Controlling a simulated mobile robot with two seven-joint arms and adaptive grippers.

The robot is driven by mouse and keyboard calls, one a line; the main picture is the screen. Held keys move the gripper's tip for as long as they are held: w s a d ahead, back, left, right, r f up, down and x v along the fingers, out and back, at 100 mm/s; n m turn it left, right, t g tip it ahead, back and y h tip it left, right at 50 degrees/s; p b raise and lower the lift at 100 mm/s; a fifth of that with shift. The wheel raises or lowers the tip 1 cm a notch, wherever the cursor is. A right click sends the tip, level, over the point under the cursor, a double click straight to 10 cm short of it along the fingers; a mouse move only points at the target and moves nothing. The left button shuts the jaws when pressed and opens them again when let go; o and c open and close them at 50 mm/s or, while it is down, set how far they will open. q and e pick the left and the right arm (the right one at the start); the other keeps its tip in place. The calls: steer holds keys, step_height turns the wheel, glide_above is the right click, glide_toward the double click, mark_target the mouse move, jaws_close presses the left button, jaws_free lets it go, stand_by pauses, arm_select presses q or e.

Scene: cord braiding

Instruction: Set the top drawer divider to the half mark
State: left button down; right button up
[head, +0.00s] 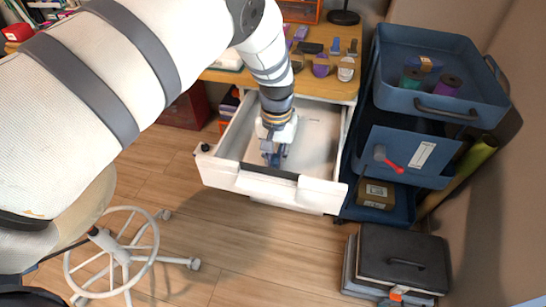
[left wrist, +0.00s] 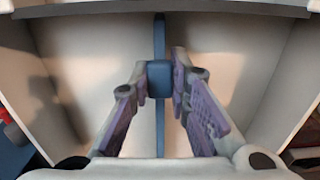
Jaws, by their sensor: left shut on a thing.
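The open white top drawer (head: 319,140) sticks out from the wooden desk. My left gripper (head: 273,158) reaches down inside it from above. In the left wrist view my left gripper (left wrist: 160,82) has its two purple-padded fingers on either side of the blue block on the divider (left wrist: 159,126), shut on it. The divider is a thin blue strip running up the middle of that view, with pale drawer floor on both sides. In the head view my gripper hides most of the divider. Any half mark cannot be made out. My right gripper is not in view.
A blue cart (head: 416,146) with trays stands close to the drawer's right side. A dark case (head: 403,258) lies on the floor in front of it. A white wheeled stool base (head: 112,254) stands at lower left. Small items line the desk top (head: 333,88). Wooden floor is clear before the drawer.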

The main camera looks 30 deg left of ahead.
arm_select(q)
steer(key=c, duration=1.5)
jaws_free()
steer(key=shift+r, duration=0.1)
step_height(320, 180, up, 12)
steer(key=shift+f, duration=0.1)
